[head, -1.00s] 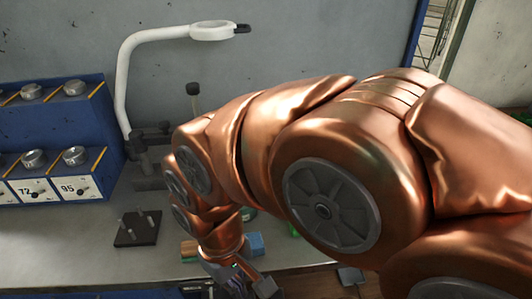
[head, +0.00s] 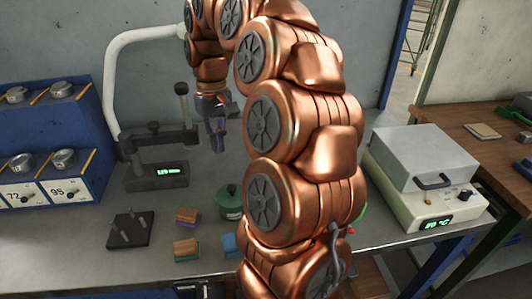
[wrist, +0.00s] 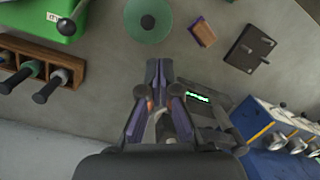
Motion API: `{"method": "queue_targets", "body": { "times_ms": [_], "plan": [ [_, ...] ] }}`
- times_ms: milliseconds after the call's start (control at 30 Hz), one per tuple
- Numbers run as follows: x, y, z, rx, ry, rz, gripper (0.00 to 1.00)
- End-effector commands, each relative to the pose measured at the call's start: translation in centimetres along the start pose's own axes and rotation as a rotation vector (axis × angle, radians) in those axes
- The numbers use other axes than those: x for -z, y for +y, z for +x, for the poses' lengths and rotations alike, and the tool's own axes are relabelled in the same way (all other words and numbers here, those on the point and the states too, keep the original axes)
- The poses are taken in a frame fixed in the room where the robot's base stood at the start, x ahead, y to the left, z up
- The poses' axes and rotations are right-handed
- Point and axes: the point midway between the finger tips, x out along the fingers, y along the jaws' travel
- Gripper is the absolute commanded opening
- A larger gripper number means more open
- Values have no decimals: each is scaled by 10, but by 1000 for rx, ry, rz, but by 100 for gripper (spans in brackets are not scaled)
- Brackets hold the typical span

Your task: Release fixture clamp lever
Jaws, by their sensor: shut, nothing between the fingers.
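A dark fixture (head: 155,177) with a lit green display stands at the back of the bench. A black-handled upright lever (head: 181,90) rises at its right side; I cannot tell for sure that it is the clamp lever. My gripper (head: 217,143) hangs fingers down, just right of the lever and apart from it in the head view. It is shut and empty. In the wrist view the gripper's fingertips (wrist: 158,64) are together, with the fixture's display (wrist: 198,97) to their right. The lever is not clearly visible there, and the gripper body hides part of the fixture.
A white lamp arm (head: 112,80) curves behind the fixture. A blue gauge rack (head: 75,120) stands left. A dark pegged plate (head: 130,230), coloured blocks (head: 186,216) and a green round can (head: 230,202) lie in front. A hotplate-like box (head: 425,170) stands right.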

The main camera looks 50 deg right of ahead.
Motion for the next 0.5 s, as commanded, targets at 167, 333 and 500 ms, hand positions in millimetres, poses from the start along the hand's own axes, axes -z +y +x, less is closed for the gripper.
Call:
{"method": "queue_targets", "body": {
  "times_ms": [167, 333, 500],
  "plan": [
    [27, 69, -8, 21, 2, 138, 0],
    [33, 121, -7, 34, -7, 246, 0],
    [32, 148, -6, 39, -12, 304, 0]
  ]
}}
